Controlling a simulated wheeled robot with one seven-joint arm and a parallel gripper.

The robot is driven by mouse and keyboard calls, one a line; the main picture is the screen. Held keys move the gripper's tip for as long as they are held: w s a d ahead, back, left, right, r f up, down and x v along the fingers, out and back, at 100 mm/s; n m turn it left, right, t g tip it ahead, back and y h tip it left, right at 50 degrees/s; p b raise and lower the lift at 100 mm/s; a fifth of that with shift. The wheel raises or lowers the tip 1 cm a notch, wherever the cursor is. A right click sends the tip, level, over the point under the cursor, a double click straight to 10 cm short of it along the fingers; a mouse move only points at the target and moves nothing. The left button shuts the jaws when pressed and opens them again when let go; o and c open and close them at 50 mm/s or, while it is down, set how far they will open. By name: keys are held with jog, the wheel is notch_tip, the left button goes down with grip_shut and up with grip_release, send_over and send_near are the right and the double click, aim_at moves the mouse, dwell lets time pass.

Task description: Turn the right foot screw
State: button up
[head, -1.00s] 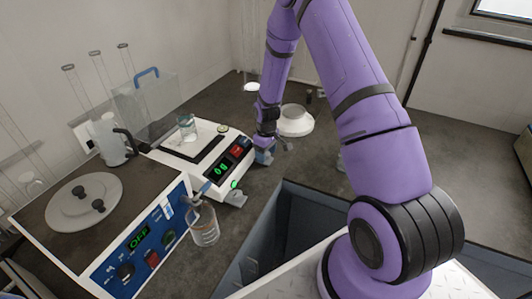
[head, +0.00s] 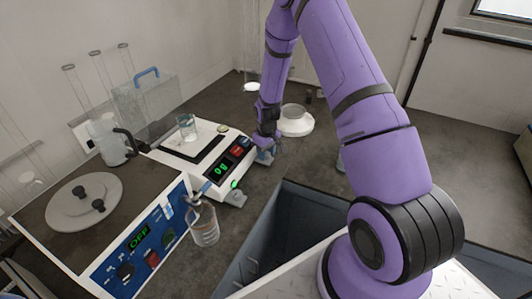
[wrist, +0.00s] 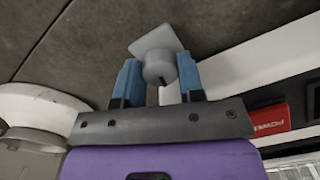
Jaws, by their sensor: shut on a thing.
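The right foot screw (wrist: 158,67) is a grey round knob with a dark mark, on a pale square foot plate, in the wrist view. My gripper (wrist: 158,82) has its two blue fingers on either side of the knob and is shut on it. In the head view my gripper (head: 265,150) is low at the right front corner of the white balance (head: 207,178), and hides most of the screw there. The balance's display reads 0 g. Its round bubble level (head: 222,128) is too small to read.
A beaker (head: 187,128) stands on the balance pan. The other front foot (head: 236,198) is at the near corner. A white round vessel (head: 296,121) stands close behind my gripper. A hotplate unit (head: 140,240) marked OFF and a glass beaker (head: 204,228) are at the left.

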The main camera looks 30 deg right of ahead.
jog(key=m, duration=0.5)
jog(key=shift+m, duration=0.3)
dwell(0.4)
jog(key=o, duration=0.9)
